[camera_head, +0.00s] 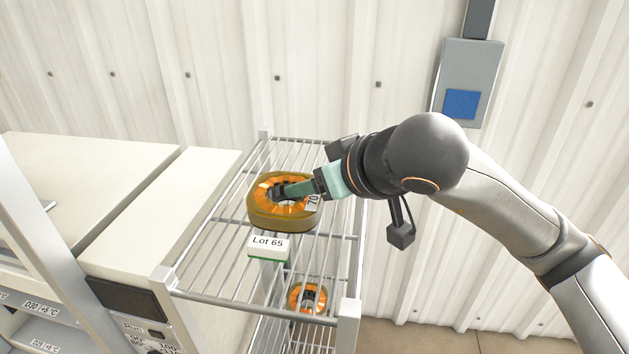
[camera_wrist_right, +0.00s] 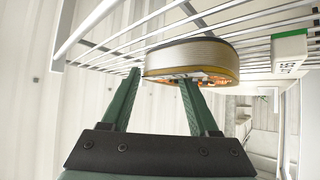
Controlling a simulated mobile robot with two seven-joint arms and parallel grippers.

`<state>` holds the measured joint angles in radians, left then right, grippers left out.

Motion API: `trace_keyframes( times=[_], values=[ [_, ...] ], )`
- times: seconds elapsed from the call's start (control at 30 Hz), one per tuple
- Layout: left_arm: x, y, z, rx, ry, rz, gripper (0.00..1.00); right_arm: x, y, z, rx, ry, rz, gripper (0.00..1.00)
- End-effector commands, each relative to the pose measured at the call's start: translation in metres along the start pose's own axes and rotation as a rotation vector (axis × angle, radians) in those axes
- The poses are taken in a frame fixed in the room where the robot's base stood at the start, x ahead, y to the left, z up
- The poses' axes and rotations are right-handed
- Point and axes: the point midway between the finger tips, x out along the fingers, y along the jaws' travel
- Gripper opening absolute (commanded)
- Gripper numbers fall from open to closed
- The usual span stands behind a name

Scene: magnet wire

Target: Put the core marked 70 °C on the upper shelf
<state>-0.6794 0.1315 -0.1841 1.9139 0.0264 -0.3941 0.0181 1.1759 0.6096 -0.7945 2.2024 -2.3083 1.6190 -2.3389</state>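The core with a tag reading 70 (camera_head: 265,220) is an orange ring with a yellow-brown outer band. It lies flat on the upper wire shelf (camera_head: 215,262); it also shows in the right wrist view (camera_wrist_right: 195,57), where the picture is upside down. My right gripper (camera_head: 290,189) reaches in from the right at the core. In the right wrist view (camera_wrist_right: 160,78) its green fingers stand apart, one beside the outer band with a thin gap, the other over the ring's opening. The inner fingertip is partly hidden. My left gripper is not in view.
A Lot 65 sign (camera_head: 268,246) stands on the shelf close in front of the core. Another orange core (camera_head: 307,298) lies on a lower level. A pale cabinet (camera_head: 150,215) stands to the left. A corrugated wall (camera_head: 230,60) is behind. The shelf's front is bare.

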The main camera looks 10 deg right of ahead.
Motion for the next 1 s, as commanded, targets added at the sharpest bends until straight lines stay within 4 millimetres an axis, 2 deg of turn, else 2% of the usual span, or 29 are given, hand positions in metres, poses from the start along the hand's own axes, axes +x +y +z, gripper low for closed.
trace_keyframes(
  times=[0.03, 0.13, 0.53, 1.0],
  values=[
    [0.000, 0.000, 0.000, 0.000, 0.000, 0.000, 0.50, 0.000, 0.000, 0.000, 0.000, 0.000, 0.000, 0.67],
    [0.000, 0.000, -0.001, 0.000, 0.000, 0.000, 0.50, 0.000, 0.000, 0.000, 0.000, 0.000, 0.000, 0.79],
    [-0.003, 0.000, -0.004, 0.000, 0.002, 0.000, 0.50, -0.006, 0.000, -0.004, 0.000, 0.003, 0.000, 0.79],
    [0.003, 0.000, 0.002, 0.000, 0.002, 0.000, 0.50, -0.101, 0.000, -0.004, -0.001, 0.005, 0.002, 0.79]
  ],
)
